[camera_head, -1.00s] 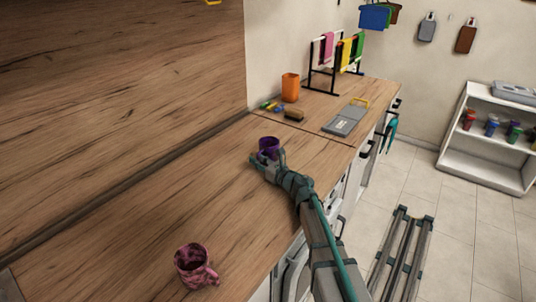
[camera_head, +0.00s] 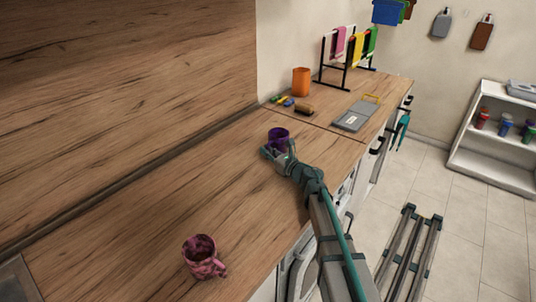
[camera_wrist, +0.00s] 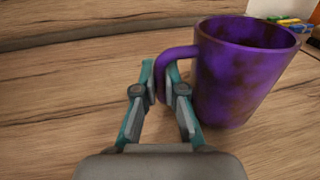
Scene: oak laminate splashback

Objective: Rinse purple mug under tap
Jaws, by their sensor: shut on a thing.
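The purple mug (camera_head: 279,137) is upright at the far part of the oak counter (camera_head: 200,190). In the wrist view the purple mug (camera_wrist: 240,75) shows brown smudges on its side, and its handle points left toward my gripper. My gripper (camera_head: 275,154) is shut on the mug's handle; in the wrist view its fingertips (camera_wrist: 166,85) close around the handle from both sides. I cannot tell whether the mug's base touches the counter. No tap shows in either view; an edge of grey metal (camera_head: 16,282) shows at the lower left corner of the head view.
A pink mottled mug (camera_head: 203,257) stands on the near counter. Beyond my gripper are an orange cup (camera_head: 301,82), a brown sponge (camera_head: 304,109), a grey board (camera_head: 352,118) and a cloth rack (camera_head: 347,55). The counter between the two mugs is clear.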

